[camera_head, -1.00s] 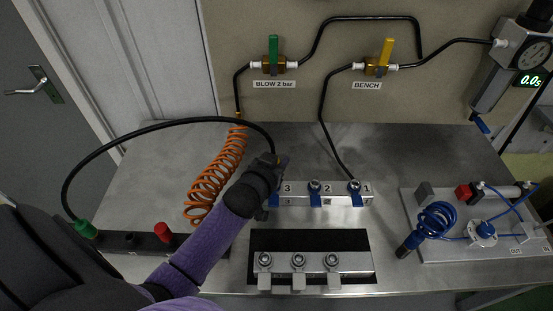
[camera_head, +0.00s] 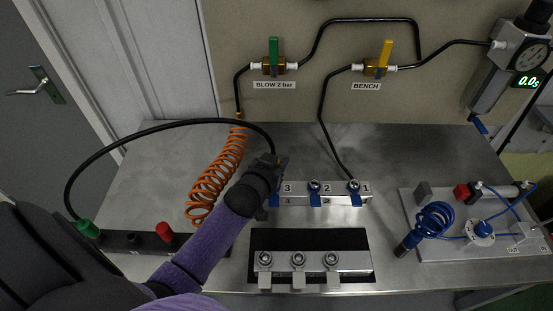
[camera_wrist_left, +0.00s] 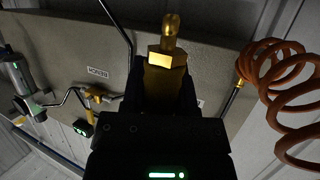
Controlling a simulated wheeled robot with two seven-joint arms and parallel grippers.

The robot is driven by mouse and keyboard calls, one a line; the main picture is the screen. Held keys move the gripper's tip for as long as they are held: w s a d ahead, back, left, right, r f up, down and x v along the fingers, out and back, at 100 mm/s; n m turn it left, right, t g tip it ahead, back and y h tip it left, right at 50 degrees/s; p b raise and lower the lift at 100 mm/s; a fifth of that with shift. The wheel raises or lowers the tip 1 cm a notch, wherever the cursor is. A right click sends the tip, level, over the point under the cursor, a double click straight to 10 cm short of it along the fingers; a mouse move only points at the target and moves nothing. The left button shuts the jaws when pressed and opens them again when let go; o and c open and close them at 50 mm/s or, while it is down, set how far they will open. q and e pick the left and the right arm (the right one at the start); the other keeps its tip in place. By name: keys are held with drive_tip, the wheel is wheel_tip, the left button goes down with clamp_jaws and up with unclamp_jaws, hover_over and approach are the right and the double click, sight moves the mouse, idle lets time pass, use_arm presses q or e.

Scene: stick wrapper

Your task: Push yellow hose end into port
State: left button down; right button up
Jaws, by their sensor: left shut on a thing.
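My left gripper (camera_head: 274,164) is shut on a brass-yellow hose end, at the left end of the numbered port block (camera_head: 340,188). In the left wrist view the hose end (camera_wrist_left: 166,75) stands between the fingers, its rounded tip pointing away from them. A black hose (camera_head: 160,122) arcs from the gripper to the green fitting (camera_head: 86,229) at the left. Ports 2 (camera_head: 314,186) and 1 (camera_head: 353,186) show with blue tabs below. Port 3 is mostly hidden by my gripper and wrist, so I cannot tell whether the hose end touches it.
A second block with several fittings (camera_head: 299,272) stands in front on a black mat. An orange coiled hose (camera_head: 215,180) lies left of my wrist. A panel with a blue coil (camera_head: 436,218) is at the right. Green (camera_head: 273,50) and yellow (camera_head: 386,52) valve handles are on the wall.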

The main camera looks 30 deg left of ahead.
idle(0.4)
use_arm(q)
drive_tip(key=shift+f+b, duration=0.95)
drive_tip(key=shift+f, duration=0.6)
drive_tip(key=shift+c, duration=1.5)
unclamp_jaws()
drive_tip(key=p+v, duration=0.3)
drive_tip(key=v, duration=0.7)
